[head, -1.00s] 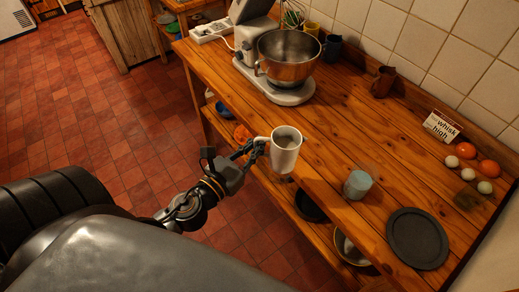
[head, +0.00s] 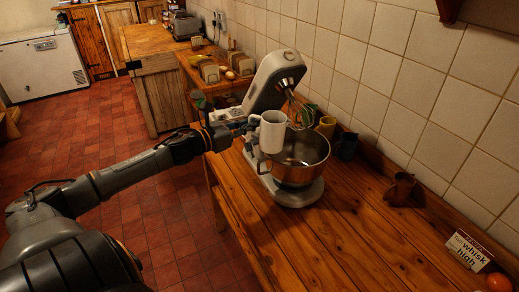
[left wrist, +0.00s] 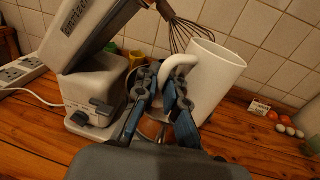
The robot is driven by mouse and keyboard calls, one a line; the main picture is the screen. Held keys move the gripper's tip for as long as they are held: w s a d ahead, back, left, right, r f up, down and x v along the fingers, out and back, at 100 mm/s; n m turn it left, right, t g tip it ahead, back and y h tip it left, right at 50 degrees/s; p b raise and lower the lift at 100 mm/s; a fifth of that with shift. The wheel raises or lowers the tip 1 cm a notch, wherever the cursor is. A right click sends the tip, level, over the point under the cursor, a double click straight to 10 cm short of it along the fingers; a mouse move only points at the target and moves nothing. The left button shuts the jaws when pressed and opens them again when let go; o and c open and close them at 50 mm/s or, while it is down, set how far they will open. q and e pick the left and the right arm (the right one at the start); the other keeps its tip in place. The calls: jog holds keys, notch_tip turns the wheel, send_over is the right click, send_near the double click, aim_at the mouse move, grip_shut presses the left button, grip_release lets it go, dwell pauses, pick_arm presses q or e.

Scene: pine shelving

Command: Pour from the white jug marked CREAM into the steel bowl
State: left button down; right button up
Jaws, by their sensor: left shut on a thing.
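The white jug (head: 273,132) is held up by its handle in my left gripper (head: 251,124). In the head view it looks upright, overlapping the left part of the steel bowl's rim. No CREAM marking shows on its visible side. The steel bowl (head: 308,170) sits on the stand mixer's base, and its inside is partly in view. In the left wrist view my left gripper (left wrist: 160,95) is shut on the handle of the jug (left wrist: 217,78), and the fingers hide most of the bowl. My right gripper is out of view.
The mixer's head (head: 272,80) is tilted up, with its whisk (head: 298,108) hanging close behind the jug. Mugs (head: 326,127) stand behind the bowl by the tiled wall. The front counter (head: 330,245) is clear.

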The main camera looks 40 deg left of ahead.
pick_arm(q)
jog(key=shift+w+a+f+m+g, duration=0.1)
jog(key=shift+a+f+m+g, duration=0.1)
jog(key=shift+a+m+g, duration=0.35)
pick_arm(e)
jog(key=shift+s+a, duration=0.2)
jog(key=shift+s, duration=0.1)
pick_arm(q)
jog(key=shift+y, duration=0.3)
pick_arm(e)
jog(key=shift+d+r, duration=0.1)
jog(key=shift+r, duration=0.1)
pick_arm(q)
jog(key=shift+r+y+p, duration=0.3)
jog(key=shift+r+p, duration=0.1)
jog(key=shift+p, duration=0.55)
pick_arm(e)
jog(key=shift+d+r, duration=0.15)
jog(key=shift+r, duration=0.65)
pick_arm(q)
jog(key=shift+r+m, duration=0.1)
jog(key=shift+m, duration=0.15)
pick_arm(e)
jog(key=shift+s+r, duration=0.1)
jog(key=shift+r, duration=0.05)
